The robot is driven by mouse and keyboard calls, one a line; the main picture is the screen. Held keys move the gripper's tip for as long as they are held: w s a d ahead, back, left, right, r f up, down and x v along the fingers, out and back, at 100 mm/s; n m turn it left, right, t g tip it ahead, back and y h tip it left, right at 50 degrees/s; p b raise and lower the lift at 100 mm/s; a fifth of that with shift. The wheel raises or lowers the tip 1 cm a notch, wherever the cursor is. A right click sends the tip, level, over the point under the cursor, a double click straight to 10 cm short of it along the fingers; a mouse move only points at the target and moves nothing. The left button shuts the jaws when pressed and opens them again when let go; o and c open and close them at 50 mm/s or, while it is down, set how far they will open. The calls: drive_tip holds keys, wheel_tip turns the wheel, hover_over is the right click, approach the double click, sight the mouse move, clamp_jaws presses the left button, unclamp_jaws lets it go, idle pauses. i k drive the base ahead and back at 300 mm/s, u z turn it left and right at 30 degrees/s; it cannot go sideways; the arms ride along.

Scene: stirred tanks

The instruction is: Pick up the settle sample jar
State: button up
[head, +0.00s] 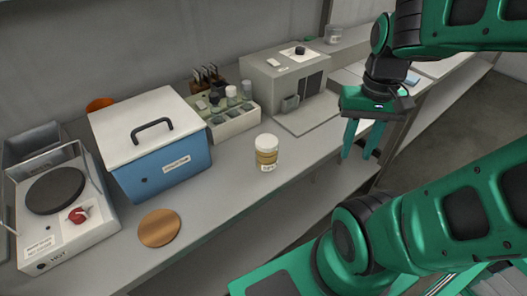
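A small jar (266,152) with a pale lid, yellowish-brown contents and a white label stands upright near the front edge of the bench, in the middle of the head view. Its label is too small to read, so I cannot confirm it is the settle sample jar. My gripper (358,154) hangs to the right of the jar, pointing down, past the bench's front edge. Its two green fingers are apart with nothing between them. It does not touch the jar.
A blue box (165,165) with a white lid, a balance (60,205) and a round brown disc (159,228) are on the left. Behind the jar stand a rack of bottles (235,122) and a grey instrument (283,78). The bench around the jar is clear.

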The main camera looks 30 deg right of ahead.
sight(266, 162)
drive_tip(key=z, duration=2.1)
drive_tip(key=k, duration=1.5)
drive_tip(key=u, duration=0.8)
drive_tip(key=i, duration=0.5)
drive_tip(key=z, duration=0.05)
